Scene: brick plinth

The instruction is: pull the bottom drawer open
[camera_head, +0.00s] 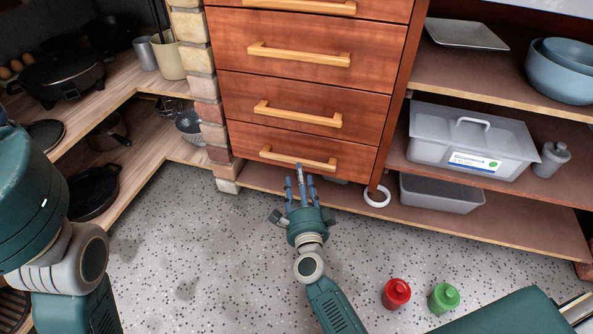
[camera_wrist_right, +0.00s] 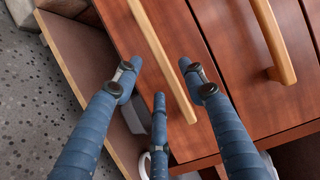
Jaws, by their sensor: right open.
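The bottom drawer (camera_head: 350,158) is the lowest in a reddish-brown wooden stack and looks closed. Its pale wooden bar handle (camera_head: 266,154) runs across its front. My right gripper (camera_head: 299,176) is open in front of this handle, its three blue fingers pointing at the drawer. In the right wrist view, the handle (camera_wrist_right: 160,52) runs between the spread fingers of the gripper (camera_wrist_right: 159,75), one finger on its left and one on its right, the third lower down. I cannot tell whether any finger touches it. My left arm shows at the left edge; its gripper is out of view.
Drawers with similar handles (camera_head: 297,114) are above. A brick pillar (camera_head: 207,88) stands left of the stack. Right, shelves hold a lidded grey bin (camera_head: 425,145) and an open bin (camera_head: 430,206).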

